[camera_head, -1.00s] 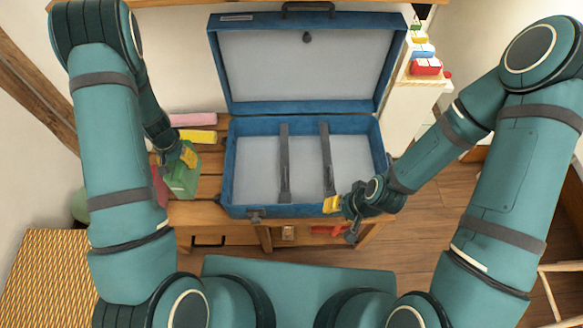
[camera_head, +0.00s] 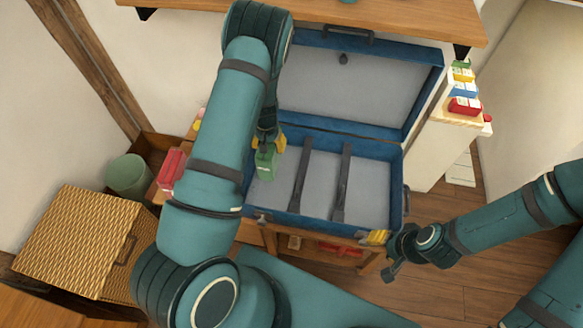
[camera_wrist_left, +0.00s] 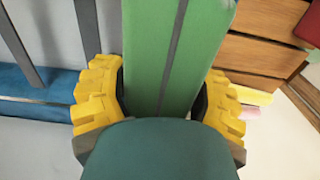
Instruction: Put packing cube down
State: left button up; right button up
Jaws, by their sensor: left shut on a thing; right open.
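A green packing cube (camera_head: 265,163) is held in my left gripper (camera_head: 268,146) over the left part of the open blue suitcase (camera_head: 272,212). In the left wrist view the packing cube (camera_wrist_left: 172,55) stands between the yellow fingers of the left gripper (camera_wrist_left: 165,95), a grey strip along it. Whether its lower end touches the suitcase floor I cannot tell. Two dark straps (camera_head: 341,180) cross the suitcase's grey lining. My right gripper (camera_head: 376,238) is open and empty, just outside the suitcase's front right corner.
A red packing cube (camera_head: 172,168) lies on the wooden bench left of the suitcase. A woven basket (camera_head: 75,240) and a green round container (camera_head: 128,175) are further left. A shelf (camera_head: 400,22) overhangs the raised lid. Small coloured boxes (camera_head: 464,106) stand at right.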

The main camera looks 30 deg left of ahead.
pick_arm(q)
notch_tip(320, 180, down, 9)
jog(key=shift+f+b, duration=0.2)
jog(key=shift+b, duration=0.7)
jog(key=shift+r, duration=0.1)
jog(key=shift+f, duration=0.2)
jog(key=o, duration=1.4)
